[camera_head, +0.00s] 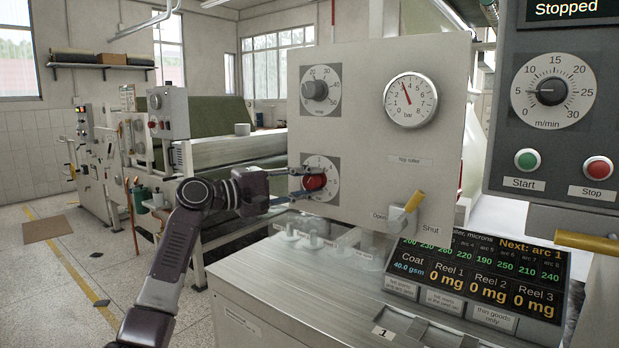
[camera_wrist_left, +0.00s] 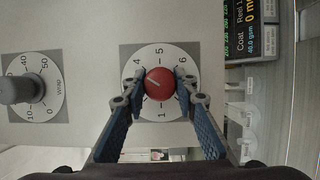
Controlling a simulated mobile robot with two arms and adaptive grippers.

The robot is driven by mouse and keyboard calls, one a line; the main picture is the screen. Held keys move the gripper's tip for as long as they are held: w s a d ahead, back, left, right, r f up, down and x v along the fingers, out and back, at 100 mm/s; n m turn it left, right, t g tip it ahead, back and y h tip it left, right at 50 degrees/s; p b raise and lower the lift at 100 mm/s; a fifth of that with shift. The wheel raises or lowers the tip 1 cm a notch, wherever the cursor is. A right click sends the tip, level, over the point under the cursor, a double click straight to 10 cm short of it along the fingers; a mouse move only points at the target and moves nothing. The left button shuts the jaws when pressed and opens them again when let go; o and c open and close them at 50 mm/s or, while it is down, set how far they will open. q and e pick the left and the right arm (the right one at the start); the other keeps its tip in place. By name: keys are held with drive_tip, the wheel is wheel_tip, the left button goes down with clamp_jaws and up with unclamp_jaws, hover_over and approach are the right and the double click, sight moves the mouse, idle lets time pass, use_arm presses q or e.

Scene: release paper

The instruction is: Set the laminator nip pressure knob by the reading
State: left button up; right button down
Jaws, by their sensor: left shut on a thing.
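The red knob (camera_head: 315,182) sits on a numbered dial (camera_head: 327,167) low on the pale control panel (camera_head: 370,200). My left gripper (camera_head: 308,182) reaches in from the left and is shut on the red knob. In the left wrist view the red knob (camera_wrist_left: 160,84) lies between the two blue-padded fingers (camera_wrist_left: 160,95), with a pale pointer mark toward its upper left, near the 4. The round bar gauge (camera_head: 411,100) at the panel's upper right has its needle pointing up and slightly left, near 3 to 4. My right gripper is not in view.
A grey wrap knob (camera_head: 315,90) is above the red knob. A grey panel (camera_head: 560,130) with a speed dial and Start and Stop buttons stands at right, reading Stopped. A black readout (camera_head: 480,275) lies below.

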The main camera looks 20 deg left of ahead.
use_arm(q)
drive_tip(key=shift+f+m+g+p, duration=0.1)
drive_tip(key=shift+m+g+p, duration=0.3)
drive_tip(key=shift+m, duration=0.5)
drive_tip(key=shift+y, duration=0.3)
drive_tip(key=o, duration=1.2)
drive_tip(key=shift+c, duration=0.2)
drive_tip(key=v, duration=1.2)
